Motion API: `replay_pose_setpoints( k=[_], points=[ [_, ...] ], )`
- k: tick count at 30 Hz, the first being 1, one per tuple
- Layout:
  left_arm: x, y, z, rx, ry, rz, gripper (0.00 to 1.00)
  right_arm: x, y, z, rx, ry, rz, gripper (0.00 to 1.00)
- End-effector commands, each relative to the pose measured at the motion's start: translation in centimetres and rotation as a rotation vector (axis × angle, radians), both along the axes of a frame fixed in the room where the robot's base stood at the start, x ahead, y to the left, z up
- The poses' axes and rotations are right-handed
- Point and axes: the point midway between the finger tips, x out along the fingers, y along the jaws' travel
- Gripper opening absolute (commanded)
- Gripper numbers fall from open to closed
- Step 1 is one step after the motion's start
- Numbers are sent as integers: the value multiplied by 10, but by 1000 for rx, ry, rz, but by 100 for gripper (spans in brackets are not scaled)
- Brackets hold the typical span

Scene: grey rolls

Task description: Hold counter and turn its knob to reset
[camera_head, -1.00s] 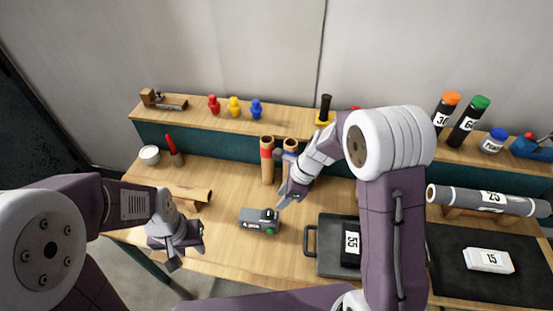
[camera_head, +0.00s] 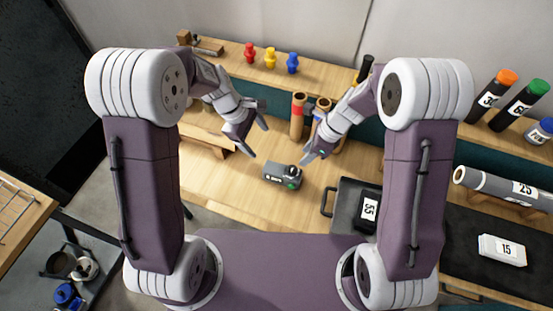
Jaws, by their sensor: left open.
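The counter (camera_head: 276,173) is a small dark grey box with a display and a green knob (camera_head: 292,185) on its right end. It lies on the wooden workbench, touched by neither gripper. My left gripper (camera_head: 258,140) is open and empty, above and to the left of the counter, its fingers pointing down towards it. My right gripper (camera_head: 309,156) is just above and to the right of the counter. Its fingers are seen edge-on, and I cannot tell if they are open.
A dark tray (camera_head: 344,206) with a block marked 55 is to the right. Red, yellow (camera_head: 270,58) and blue pegs stand on the back shelf. The bench in front of the counter is clear.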

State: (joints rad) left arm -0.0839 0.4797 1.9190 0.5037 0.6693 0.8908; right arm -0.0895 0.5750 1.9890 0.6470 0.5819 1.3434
Motion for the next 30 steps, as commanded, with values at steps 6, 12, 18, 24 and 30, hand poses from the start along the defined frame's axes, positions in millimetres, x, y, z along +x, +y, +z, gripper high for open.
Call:
replay_pose_setpoints(
  k=[6,12,18,24,30],
  points=[
    [28,-48,-78,-88,148,95,75,0,0,0,0,0,0,36],
    [5,-55,-122,-68,238,75,75,0,0,0,0,0,0,36],
    [1,-57,-128,-65,246,68,75,0,0,0,0,0,0,36],
    [-3,-69,-159,-63,248,66,75,0,0,0,0,0,0,36],
    [-7,-83,-193,-63,245,66,75,0,0,0,0,0,0,36]
  ],
)
